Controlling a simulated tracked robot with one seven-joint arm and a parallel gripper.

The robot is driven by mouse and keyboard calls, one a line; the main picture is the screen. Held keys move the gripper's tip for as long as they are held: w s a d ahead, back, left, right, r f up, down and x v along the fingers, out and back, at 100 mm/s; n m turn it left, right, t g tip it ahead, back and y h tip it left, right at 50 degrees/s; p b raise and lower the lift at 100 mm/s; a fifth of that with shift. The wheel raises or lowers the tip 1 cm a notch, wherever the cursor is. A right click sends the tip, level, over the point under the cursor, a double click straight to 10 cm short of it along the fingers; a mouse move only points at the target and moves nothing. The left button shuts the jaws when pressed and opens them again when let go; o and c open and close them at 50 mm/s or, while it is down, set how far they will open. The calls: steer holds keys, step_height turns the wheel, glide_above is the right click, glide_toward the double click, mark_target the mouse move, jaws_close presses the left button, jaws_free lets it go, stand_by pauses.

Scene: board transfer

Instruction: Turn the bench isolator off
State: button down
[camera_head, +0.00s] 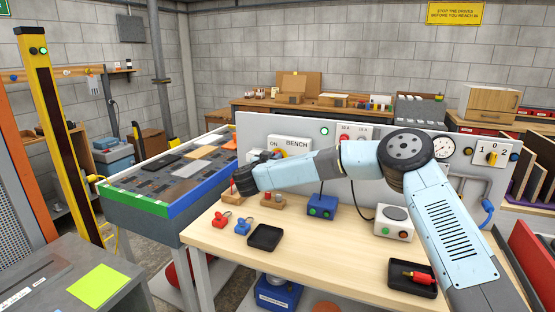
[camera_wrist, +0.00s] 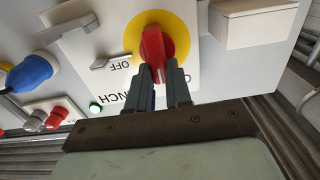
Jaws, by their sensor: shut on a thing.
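The bench isolator shows in the wrist view as a red knob (camera_wrist: 155,45) on a yellow disc (camera_wrist: 182,30), on a pale plate lettered upside down. The word OFF is left of the knob; a partly hidden letter shows right of my fingers. My gripper (camera_wrist: 160,72) is shut on the red knob, one dark finger on each side. The knob's bar stands nearly upright in that picture.
A green lamp (camera_wrist: 95,108) and a blue plug (camera_wrist: 30,72) are near the isolator. On the bench (camera_head: 300,243) are red and blue padlock-like pieces, a black tray (camera_head: 265,238), a blue button box (camera_head: 322,206) and a white control box (camera_head: 394,222). Another rotary switch (camera_head: 492,153) is at right.

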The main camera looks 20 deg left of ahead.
steer(key=shift+r+m, duration=0.1)
steer(key=shift+m, duration=0.2)
steer(key=shift+d+f+m, duration=0.35)
steer(key=shift+f+m, duration=0.05)
steer(key=shift+m, duration=2.45)
steer(key=shift+d+f+m, duration=0.3)
steer(key=shift+f+m, duration=0.05)
steer(key=shift+m, duration=2.45)
steer(key=shift+d+f+m, duration=0.35)
steer(key=shift+f+m, duration=0.05)
steer(key=shift+m, duration=2.45)
steer(key=c, duration=1.2)
jaws_free()
steer(key=shift+w, duration=0.1)
steer(key=shift+o, duration=0.8)
steer(key=shift+a, duration=0.1)
